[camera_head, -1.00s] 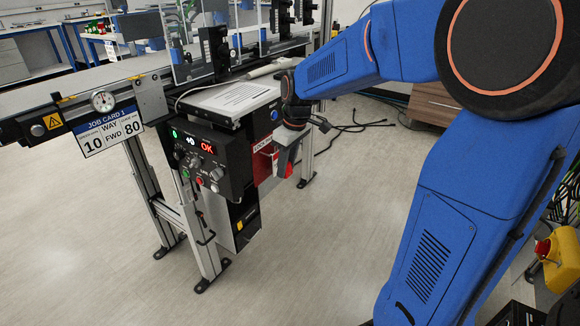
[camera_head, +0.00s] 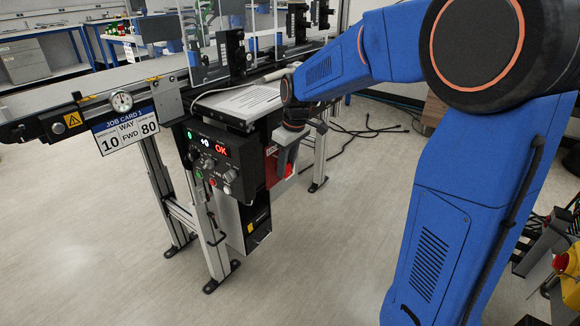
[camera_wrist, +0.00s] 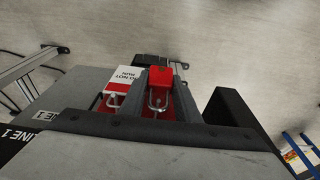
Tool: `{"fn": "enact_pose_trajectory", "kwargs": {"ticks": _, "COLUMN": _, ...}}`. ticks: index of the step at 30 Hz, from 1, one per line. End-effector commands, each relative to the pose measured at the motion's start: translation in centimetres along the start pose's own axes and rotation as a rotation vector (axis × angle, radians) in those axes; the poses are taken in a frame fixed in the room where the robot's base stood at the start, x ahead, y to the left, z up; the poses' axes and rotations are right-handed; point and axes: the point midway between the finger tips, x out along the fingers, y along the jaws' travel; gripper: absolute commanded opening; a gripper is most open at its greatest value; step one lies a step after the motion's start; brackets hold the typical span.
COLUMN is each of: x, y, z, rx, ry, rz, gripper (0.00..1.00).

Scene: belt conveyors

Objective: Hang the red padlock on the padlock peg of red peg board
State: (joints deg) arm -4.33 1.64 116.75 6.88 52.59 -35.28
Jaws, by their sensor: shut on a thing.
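The red padlock (camera_wrist: 159,76) is between the two dark fingers of my gripper (camera_wrist: 160,82) in the wrist view. Its metal shackle points toward the camera. In the head view my gripper (camera_head: 284,160) points down beside the black control box, in front of the red peg board (camera_head: 272,168). The board also shows red behind the fingers in the wrist view, mostly hidden by them. A white and red "DO NOT RUN" tag (camera_wrist: 124,76) is left of the fingers, with a metal loop below it. I cannot make out the padlock peg or whether the padlock touches it.
The control box (camera_head: 212,157) with a lit OK display stands close left of my gripper. The conveyor (camera_head: 160,75) and a white printed panel (camera_head: 245,101) are above and behind it. Cables lie on the floor at right. Open floor is in front.

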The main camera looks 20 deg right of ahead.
Motion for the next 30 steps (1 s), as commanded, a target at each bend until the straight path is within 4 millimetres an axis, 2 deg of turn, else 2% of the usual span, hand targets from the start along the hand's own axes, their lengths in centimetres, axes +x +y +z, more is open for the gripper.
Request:
{"fn": "enact_pose_trajectory", "kwargs": {"ticks": 12, "x": 1.1, "y": 0.0, "z": -1.4, "rx": 0.000, "ry": 0.000, "rz": 0.000, "gripper": 0.06}}
{"fn": "enact_pose_trajectory", "kwargs": {"ticks": 30, "x": 1.5, "y": 0.0, "z": -1.6, "rx": 0.000, "ry": 0.000, "rz": 0.000, "gripper": 0.06}}
